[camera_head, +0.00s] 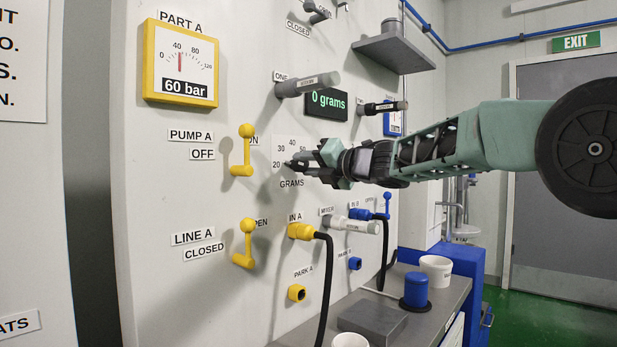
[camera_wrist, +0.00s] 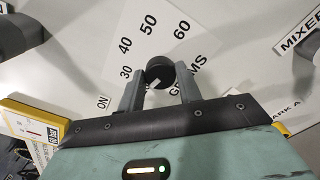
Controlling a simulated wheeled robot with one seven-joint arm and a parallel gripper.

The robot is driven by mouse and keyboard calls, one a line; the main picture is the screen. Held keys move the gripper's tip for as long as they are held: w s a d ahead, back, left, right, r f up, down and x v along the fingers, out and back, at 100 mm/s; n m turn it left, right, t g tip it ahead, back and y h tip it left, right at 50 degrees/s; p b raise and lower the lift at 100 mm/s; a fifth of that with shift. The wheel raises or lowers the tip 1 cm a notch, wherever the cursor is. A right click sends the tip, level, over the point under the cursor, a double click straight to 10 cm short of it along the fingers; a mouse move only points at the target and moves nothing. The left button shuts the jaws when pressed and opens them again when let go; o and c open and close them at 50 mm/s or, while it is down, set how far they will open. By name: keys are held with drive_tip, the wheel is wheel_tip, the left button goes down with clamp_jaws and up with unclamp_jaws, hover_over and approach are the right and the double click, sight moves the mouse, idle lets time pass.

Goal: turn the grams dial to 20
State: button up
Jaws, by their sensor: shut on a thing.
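The grams dial's black knob (camera_wrist: 160,70) sits on a pale scale plate (camera_head: 281,148) on the white wall panel. My gripper (camera_head: 305,165) reaches in from the right and is shut on the knob. In the wrist view, one finger of my gripper (camera_wrist: 160,88) lies on each side of it. A small white mark shows on the knob's lower edge there. The scale's 30, 40, 50 and 60 are readable in the wrist view; 20 is hidden there. In the head view the knob is mostly hidden, so its exact setting is unclear. The display (camera_head: 327,104) reads 0 grams.
A grey handle (camera_head: 308,84) sticks out above. Below are a yellow plug (camera_head: 302,231) with a black hose and a grey bench (camera_head: 425,309) with cups.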

drive_tip(key=shift+f+n+b, duration=0.2)
drive_tip(key=shift+n+b, duration=0.6)
drive_tip(key=shift+n, duration=0.4)
drive_tip(key=o, duration=1)
drive_tip(key=shift+r, duration=0.15)
drive_tip(key=b+v, duration=0.3)
drive_tip(key=v, duration=1.4)
drive_tip(key=shift+s+d, duration=0.15)
